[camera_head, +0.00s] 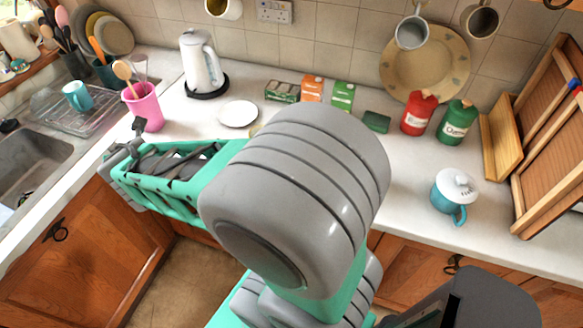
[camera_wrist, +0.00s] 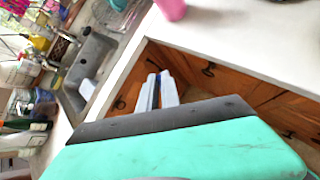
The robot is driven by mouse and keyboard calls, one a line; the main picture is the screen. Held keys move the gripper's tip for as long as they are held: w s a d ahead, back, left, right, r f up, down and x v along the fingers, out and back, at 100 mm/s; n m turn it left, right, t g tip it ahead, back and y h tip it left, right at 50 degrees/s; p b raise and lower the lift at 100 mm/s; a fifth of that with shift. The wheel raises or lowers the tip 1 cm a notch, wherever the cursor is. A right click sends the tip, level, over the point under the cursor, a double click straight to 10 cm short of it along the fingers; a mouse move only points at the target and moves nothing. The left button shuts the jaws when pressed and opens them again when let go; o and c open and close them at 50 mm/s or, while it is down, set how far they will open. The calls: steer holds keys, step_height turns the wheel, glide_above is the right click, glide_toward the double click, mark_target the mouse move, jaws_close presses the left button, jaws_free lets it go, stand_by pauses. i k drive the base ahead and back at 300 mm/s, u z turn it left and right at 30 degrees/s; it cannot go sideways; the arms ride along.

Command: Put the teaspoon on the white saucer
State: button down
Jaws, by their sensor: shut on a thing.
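The white saucer (camera_head: 238,114) lies flat on the counter in the head view, right of the kettle and beyond my arm. My gripper (camera_wrist: 158,84) is shut in the wrist view, its two pale fingers close together. It holds something thin, taken to be the teaspoon, whose shape I cannot make out. In the head view my gripper is at the far left end of my arm, near the counter's front edge and left of the saucer; its fingertips are hard to make out there.
A pink utensil pot (camera_head: 145,105) stands near my gripper, with the kettle (camera_head: 201,65) behind. Small boxes (camera_head: 312,89), red (camera_head: 419,112) and green (camera_head: 457,122) canisters and a lidded teal mug (camera_head: 454,192) stand right of the saucer. The sink (camera_head: 30,165) is at left.

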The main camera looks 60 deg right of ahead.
mark_target(239, 114)
steer(key=u, duration=0.1)
steer(key=k, duration=0.5)
steer(key=u, duration=1.9)
steer(key=i, duration=1)
steer(key=z, duration=4)
steer(key=i, duration=0.95)
steer(key=z, duration=0.15)
